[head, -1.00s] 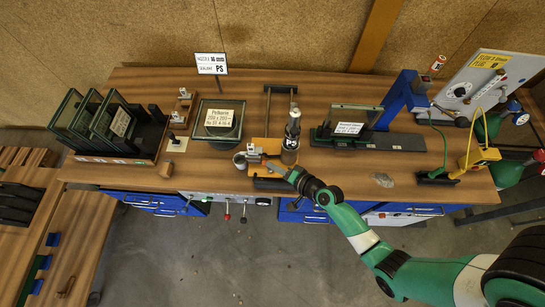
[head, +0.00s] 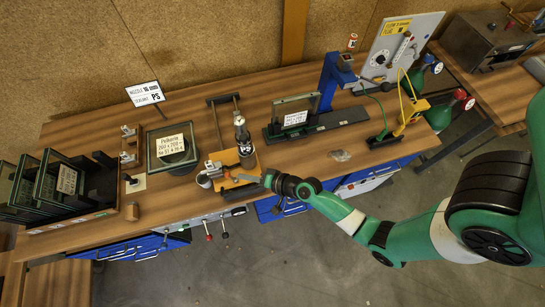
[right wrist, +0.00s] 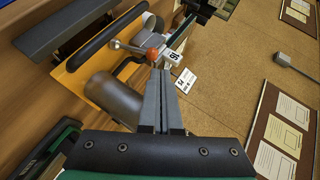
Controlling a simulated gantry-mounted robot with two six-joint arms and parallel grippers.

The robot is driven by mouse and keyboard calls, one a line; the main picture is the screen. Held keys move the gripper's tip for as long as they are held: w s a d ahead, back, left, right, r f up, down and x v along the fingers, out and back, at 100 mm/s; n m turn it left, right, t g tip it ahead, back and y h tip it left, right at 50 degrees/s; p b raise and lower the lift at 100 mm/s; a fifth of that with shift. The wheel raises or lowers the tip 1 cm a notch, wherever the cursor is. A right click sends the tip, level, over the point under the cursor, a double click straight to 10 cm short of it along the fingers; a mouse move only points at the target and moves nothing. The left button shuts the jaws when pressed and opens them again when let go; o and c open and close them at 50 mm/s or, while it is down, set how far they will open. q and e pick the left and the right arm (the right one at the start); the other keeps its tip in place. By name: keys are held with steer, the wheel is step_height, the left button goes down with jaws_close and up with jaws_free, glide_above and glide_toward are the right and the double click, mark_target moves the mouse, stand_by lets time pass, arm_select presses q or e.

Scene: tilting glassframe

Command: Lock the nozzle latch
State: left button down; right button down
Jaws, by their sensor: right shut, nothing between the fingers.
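The nozzle station is a yellow-orange plate (head: 249,164) on the bench, with an upright grey metal cylinder (head: 241,134) and a small light block (head: 214,168). In the right wrist view, a thin metal lever (right wrist: 130,47) with an orange ball knob (right wrist: 152,54) shows beside a block with a "16" tag (right wrist: 175,57). I take this lever for the latch; its locked state cannot be told. My right gripper (head: 268,178) is at the plate's front right. In the wrist view its fingers (right wrist: 163,72) are shut and empty, tips close to the knob; contact is unclear.
A framed glass pane on a dark base (head: 170,147) stands left of the station. A black fixture (head: 318,125) with glass and a blue post (head: 332,80) stand right. Racked glass frames (head: 50,185) fill the bench's left end. Several small levers (head: 208,230) hang at the front edge.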

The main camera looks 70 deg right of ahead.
steer(key=v, duration=0.9)
steer(key=shift+s, duration=0.25)
steer(key=shift+r, duration=0.1)
